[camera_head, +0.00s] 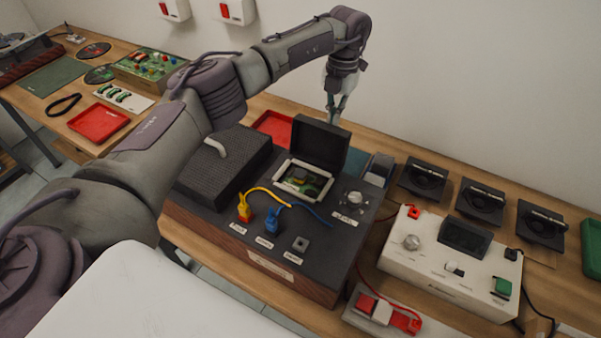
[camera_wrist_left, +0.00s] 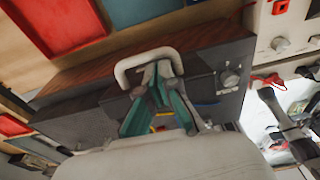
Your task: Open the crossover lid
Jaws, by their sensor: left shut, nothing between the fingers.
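The crossover lid (camera_head: 320,144) is a dark square panel standing upright at the back edge of a framed opening in the black hi-fi unit (camera_head: 330,238). A green circuit board (camera_head: 303,182) shows inside the opening. My left gripper (camera_head: 332,117) is shut and empty, just behind the lid's top edge. In the left wrist view, my left gripper (camera_wrist_left: 158,68) has its fingertips together beside a pale U-shaped handle (camera_wrist_left: 124,70). I cannot tell whether they touch it. The lid's far face is hidden in the head view. My right gripper is not in view.
A ribbed panel with a pale handle (camera_head: 217,147) lies left of the opening. Yellow (camera_head: 244,210) and blue (camera_head: 273,219) plugs stand in front. A white tester box (camera_head: 450,262) and several black speakers stand right. A red tray (camera_head: 272,129) lies behind the unit.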

